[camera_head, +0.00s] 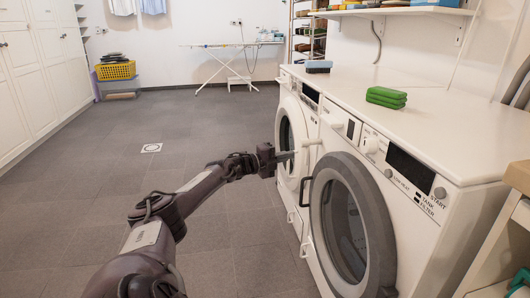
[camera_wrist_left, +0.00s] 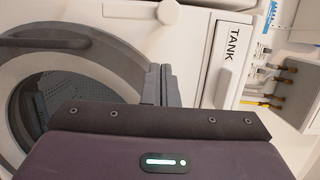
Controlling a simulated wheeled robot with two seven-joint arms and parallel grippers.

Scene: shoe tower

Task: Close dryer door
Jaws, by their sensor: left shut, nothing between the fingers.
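The near white machine is labelled LOW HEAT, TANK, FILTER and START and appears to be the dryer (camera_head: 395,160). Its round dryer door (camera_head: 378,205) has a thick grey ring and dark glass, with a dark handle (camera_head: 304,190) at its left edge. I cannot tell whether it is fully shut. My left gripper (camera_head: 288,156) is shut and empty, in front of the far machine and up-left of that handle. In the left wrist view, the shut fingers (camera_wrist_left: 160,84) show before a grey ring (camera_wrist_left: 115,60) with a drum visible inside. My right gripper is not in view.
The far white washer (camera_head: 310,112) stands beside the dryer. Green folded cloths (camera_head: 386,97) and a grey-blue stack (camera_head: 318,66) lie on top. An ironing board (camera_head: 230,46) and yellow basket (camera_head: 115,71) stand far back. The tiled floor (camera_head: 190,115) at left is clear.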

